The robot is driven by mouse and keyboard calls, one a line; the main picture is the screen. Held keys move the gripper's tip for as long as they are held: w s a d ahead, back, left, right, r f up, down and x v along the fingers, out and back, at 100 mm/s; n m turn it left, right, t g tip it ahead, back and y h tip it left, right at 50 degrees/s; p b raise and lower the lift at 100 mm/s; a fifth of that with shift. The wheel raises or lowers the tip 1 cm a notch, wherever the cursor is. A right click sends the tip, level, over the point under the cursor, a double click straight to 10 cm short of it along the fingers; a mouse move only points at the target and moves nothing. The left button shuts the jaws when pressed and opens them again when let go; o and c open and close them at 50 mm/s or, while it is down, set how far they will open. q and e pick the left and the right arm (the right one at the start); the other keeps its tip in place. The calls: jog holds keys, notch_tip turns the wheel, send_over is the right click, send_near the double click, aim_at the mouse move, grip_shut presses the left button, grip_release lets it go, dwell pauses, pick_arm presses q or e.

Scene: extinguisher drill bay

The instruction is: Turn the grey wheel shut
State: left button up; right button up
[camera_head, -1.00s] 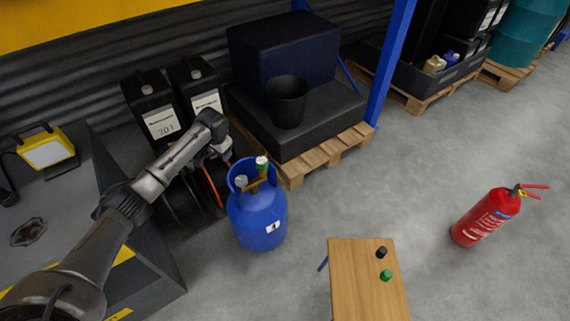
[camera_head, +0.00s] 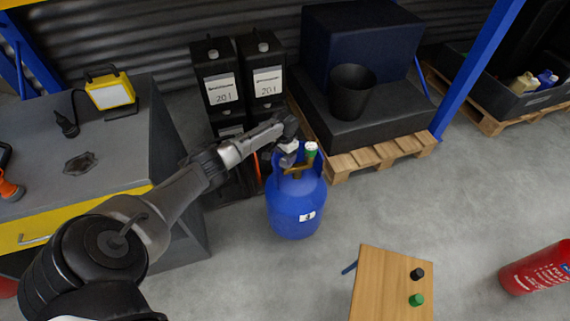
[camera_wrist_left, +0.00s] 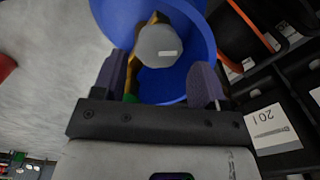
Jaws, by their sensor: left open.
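A blue gas cylinder (camera_head: 293,215) stands upright on the floor, with a brass valve (camera_head: 298,172) inside its collar. The grey wheel (camera_wrist_left: 158,46) is on this valve in the left wrist view, round with a pale mark. In the head view the wheel is largely hidden by my gripper. A green-and-white part (camera_head: 311,149) tops the valve's other side. My left gripper (camera_head: 287,158) is at the collar; in the wrist view its open fingers (camera_wrist_left: 163,68) point at the wheel, one on each side. I cannot tell whether they touch it. My right gripper is out of view.
Black 20 l canisters (camera_head: 219,82) stand behind the cylinder. A pallet (camera_head: 385,155) with a black bin (camera_head: 350,92) is behind right. A small wooden table (camera_head: 385,290) with a black and a green cap is in front right. A workbench (camera_head: 110,150) is left.

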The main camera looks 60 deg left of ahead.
aim_at(285, 161)
pick_arm(q)
jog(key=shift+f+b, duration=0.7)
jog(key=shift+f, duration=1.15)
jog(key=shift+c, duration=0.2)
jog(key=c, duration=0.6)
